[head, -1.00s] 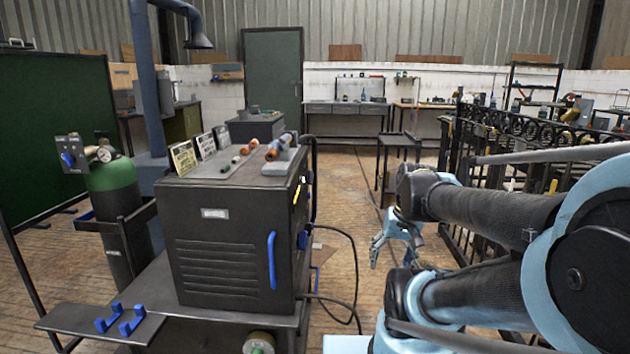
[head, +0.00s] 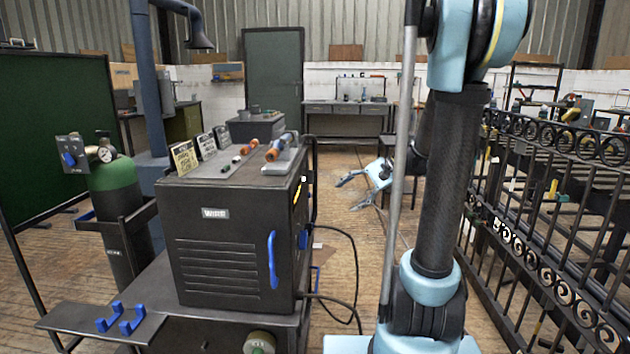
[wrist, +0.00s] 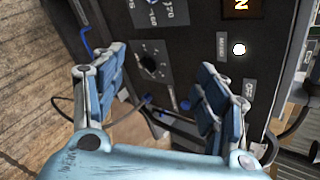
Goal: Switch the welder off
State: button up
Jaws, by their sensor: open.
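The welder (head: 235,235) is a dark box with a blue handle and side vents. It stands on a cart left of centre in the head view. Its control panel (wrist: 195,20) fills the upper wrist view, tilted, with a black dial (wrist: 151,62), a bright white round lamp (wrist: 239,48), small labels (wrist: 249,92) and a dark display (wrist: 243,8) with an orange character. One label seems to read OFF. My gripper (wrist: 157,80) is open and empty, its fingers spread before the panel. In the head view my gripper (head: 358,192) is right of the welder, apart from it.
A green gas cylinder (head: 112,178) with a gauge stands left of the welder. Torches (head: 275,147) and small signs (head: 184,157) sit on its top. Cables (head: 350,270) loop on the floor at its right. An ornate black fence (head: 560,210) runs along the right.

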jog(key=w+d+r+m+y, duration=0.15)
jog(key=w+y, duration=0.25)
jog(key=w, duration=0.6)
jog(key=y, duration=0.4)
send_near(311, 177)
jog(key=a, duration=0.8)
jog(key=shift+w+a+m, duration=0.2)
jog(key=shift+w+m, duration=0.1)
jog(key=shift+m, duration=0.15)
jog(key=shift+r, duration=0.15)
